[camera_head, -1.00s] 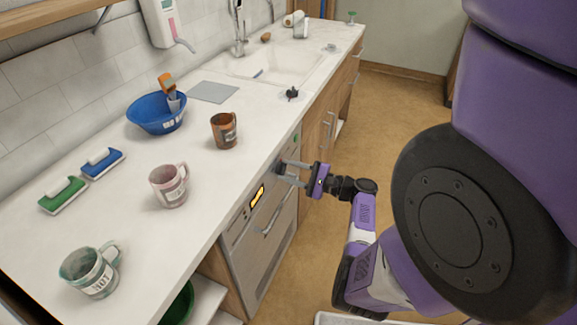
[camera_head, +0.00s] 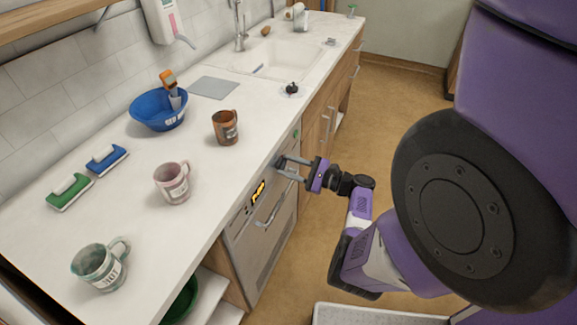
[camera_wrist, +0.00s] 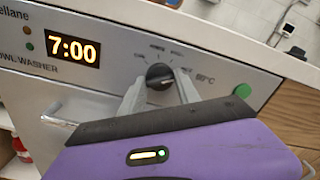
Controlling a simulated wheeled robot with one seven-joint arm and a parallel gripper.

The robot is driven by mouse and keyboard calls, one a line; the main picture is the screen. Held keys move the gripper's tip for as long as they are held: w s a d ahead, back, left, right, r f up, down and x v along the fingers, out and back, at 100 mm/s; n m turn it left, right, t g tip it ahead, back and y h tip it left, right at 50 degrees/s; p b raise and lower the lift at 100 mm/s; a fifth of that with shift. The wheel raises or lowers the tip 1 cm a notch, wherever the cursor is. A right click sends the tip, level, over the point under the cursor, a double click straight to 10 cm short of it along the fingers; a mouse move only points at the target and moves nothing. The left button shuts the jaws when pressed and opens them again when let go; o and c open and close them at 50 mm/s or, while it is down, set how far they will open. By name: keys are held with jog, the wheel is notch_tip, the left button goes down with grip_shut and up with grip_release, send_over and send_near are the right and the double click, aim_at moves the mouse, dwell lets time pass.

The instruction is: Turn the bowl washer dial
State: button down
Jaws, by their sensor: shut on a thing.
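The bowl washer (camera_head: 262,225) is a grey front panel under the counter, with a lit display and a bar handle. Its dial (camera_wrist: 159,76) is a round black knob with a pale pointer mark, set among printed settings in the wrist view. My gripper (camera_wrist: 160,90) is shut on the dial, one finger on each side of it. In the head view my gripper (camera_head: 285,167) reaches the panel from the right, and the dial is mostly hidden by the fingers. The display (camera_wrist: 73,51) reads 7:00 in the wrist view. A green button (camera_wrist: 242,90) is right of the dial.
The counter (camera_head: 130,205) overhangs just above the panel. On it stand a brown mug (camera_head: 225,128), a pink mug (camera_head: 172,183), a green mug (camera_head: 98,266) and a blue bowl (camera_head: 158,112). The washer's handle (camera_head: 272,210) sticks out below the dial. Open floor lies to the right.

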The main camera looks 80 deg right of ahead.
jog(key=shift+f, duration=0.1)
jog(key=c, duration=0.9)
grip_release()
jog(key=shift+b+v, duration=0.6)
jog(key=shift+v, duration=3.35)
